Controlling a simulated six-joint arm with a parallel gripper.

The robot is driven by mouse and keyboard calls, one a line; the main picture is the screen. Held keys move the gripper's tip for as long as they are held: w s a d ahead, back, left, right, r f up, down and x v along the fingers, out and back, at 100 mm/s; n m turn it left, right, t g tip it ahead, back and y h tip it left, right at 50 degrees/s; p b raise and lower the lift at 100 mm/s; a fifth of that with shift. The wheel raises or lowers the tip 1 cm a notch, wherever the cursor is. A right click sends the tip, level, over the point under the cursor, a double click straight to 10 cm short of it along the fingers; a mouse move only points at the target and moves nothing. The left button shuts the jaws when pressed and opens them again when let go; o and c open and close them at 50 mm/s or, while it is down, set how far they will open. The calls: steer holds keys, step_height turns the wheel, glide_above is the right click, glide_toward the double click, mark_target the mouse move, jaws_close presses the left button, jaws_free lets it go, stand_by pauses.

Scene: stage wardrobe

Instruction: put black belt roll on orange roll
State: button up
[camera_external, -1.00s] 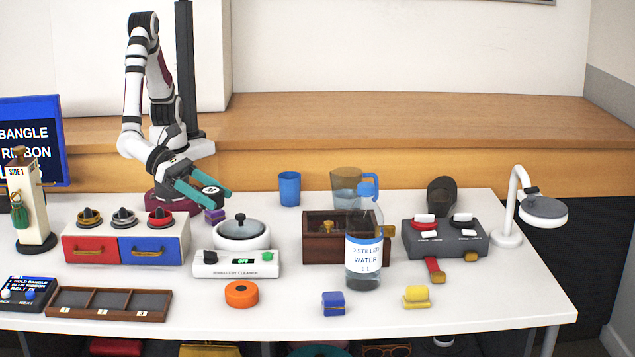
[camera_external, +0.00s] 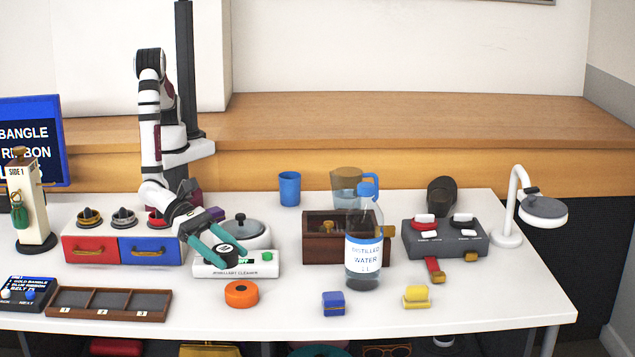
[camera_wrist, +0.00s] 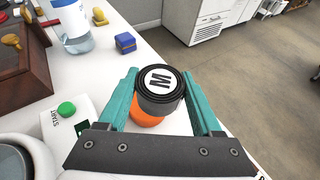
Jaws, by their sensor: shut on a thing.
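The black belt roll (camera_external: 229,250) has a white top marked M. My gripper (camera_external: 222,252) is shut on it, with a teal finger on each side, and holds it upright in the air. In the wrist view the belt roll (camera_wrist: 160,90) sits between the fingertips. The orange roll (camera_external: 241,294) lies flat on the white table in front of the jewellery cleaner. In the external view it is below and slightly right of the held roll, apart from it. In the wrist view the orange roll (camera_wrist: 146,119) shows partly beneath the belt roll, which hides the rest.
The jewellery cleaner (camera_external: 262,263) with its pot stands just behind the orange roll. A slotted brown tray (camera_external: 62,303) is to the left. A blue box (camera_external: 333,304) and a distilled water bottle (camera_external: 363,265) are to the right. The table around the orange roll is clear.

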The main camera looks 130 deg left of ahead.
mark_target(244, 285)
steer(key=shift+w+a+f, duration=0.9)
steer(key=shift+w, duration=0.15)
steer(key=shift+w+f, duration=0.1)
steer(key=shift+f, duration=1.85)
steer(key=o, duration=1.4)
steer(key=shift+f, duration=0.15)
steer(key=shift+o, duration=0.2)
